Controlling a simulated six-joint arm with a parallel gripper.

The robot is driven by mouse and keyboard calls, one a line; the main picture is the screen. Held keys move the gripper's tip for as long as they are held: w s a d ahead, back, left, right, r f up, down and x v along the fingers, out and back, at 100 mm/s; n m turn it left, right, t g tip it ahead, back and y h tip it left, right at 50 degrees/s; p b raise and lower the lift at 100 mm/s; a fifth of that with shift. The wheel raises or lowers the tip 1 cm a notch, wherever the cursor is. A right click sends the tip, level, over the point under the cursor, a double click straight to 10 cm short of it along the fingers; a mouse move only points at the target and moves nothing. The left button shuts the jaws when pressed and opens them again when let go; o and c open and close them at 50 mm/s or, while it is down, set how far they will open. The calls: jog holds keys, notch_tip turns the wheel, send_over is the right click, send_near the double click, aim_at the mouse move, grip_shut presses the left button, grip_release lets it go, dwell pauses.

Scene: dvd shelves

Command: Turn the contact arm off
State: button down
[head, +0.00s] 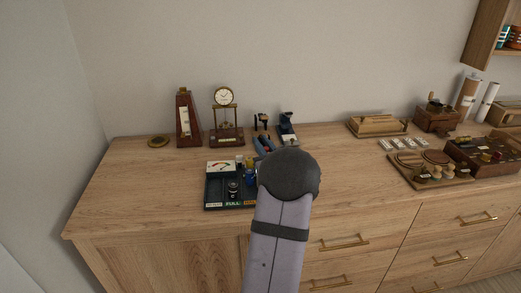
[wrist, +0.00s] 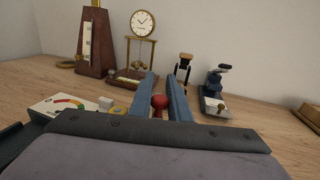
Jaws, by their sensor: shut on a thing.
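A dark green instrument panel (head: 214,197) with a meter (head: 222,167) and a dial marked FULL (head: 233,190) sits near the counter's front left. In the wrist view its meter (wrist: 62,104) shows at lower left. My gripper (wrist: 166,84) reaches over the panel's right side, its two blue fingers on either side of a red knob (wrist: 160,101), and is shut on it. Whether this knob belongs to the contact arm I cannot tell. My arm hides the panel's right part in the head view, and the gripper body hides much of it in the wrist view.
Behind stand a metronome (head: 188,120), a pillared clock (head: 224,97) and two small dark stands (head: 262,122) (head: 288,128), close past my fingertips. A wooden tray (head: 410,178) and boxes fill the right side. Bare counter (head: 345,190) lies between.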

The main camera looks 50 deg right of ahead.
jog(key=c, duration=1.7)
grip_release()
jog(key=shift+s+a, duration=0.1)
jog(key=shift+s, duration=0.05)
jog(key=shift+b+v, duration=0.6)
jog(key=shift+v, duration=3)
